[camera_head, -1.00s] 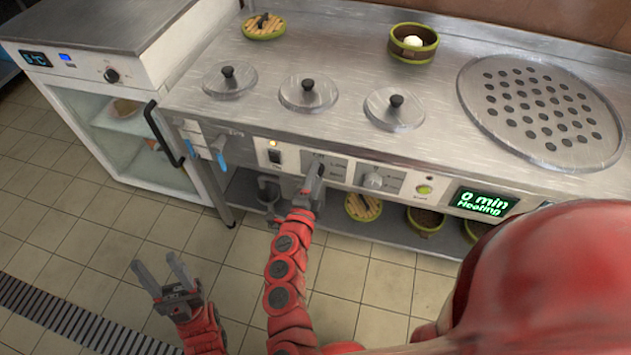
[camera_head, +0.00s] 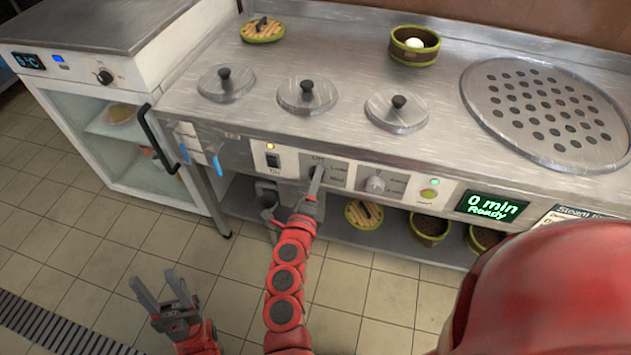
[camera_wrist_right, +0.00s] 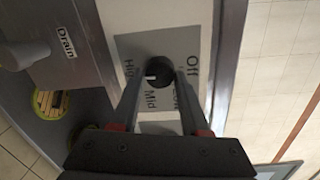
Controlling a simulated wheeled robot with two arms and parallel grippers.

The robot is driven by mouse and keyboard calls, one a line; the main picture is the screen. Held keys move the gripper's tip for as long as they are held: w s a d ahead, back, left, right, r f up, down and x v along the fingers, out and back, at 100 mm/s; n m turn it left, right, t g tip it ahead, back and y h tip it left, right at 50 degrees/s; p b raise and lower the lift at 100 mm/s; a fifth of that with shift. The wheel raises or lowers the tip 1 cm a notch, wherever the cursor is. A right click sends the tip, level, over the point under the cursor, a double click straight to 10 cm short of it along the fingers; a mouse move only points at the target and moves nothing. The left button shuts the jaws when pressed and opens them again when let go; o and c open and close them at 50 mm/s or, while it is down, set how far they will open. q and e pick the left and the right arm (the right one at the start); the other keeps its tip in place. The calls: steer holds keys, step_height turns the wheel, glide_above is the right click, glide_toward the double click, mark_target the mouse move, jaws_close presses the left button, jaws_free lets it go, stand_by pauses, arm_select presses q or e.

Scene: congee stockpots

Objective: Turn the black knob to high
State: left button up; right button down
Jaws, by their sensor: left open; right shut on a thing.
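The black knob (camera_wrist_right: 161,70) sits on a grey dial plate (camera_wrist_right: 135,45) marked Off, Low, Mid and High in the right wrist view. Its white mark points left and slightly down, between High and Mid. My right gripper (camera_head: 317,172) is at the control panel, with its fingers shut on the knob from both sides. In the head view the gripper largely hides the knob. My left gripper (camera_head: 161,290) is open and empty, low over the floor at the left.
A white knob (camera_head: 376,184) is right of the dial, beside a green button (camera_head: 429,194) and a display (camera_head: 490,207) reading "0 min Ready". A power switch (camera_head: 273,160) is to the left. Lidded pots (camera_head: 307,96) and a drain tap (camera_wrist_right: 22,55) are nearby.

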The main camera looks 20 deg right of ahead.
steer(key=shift+c, duration=1.9)
jaws_free()
steer(key=shift+s, duration=0.1)
steer(key=f+p+v, duration=0.1)
steer(key=p+v, duration=0.2)
steer(key=v, duration=1.4)
steer(key=shift+a+r, duration=0.15)
steer(key=shift+r, duration=0.3)
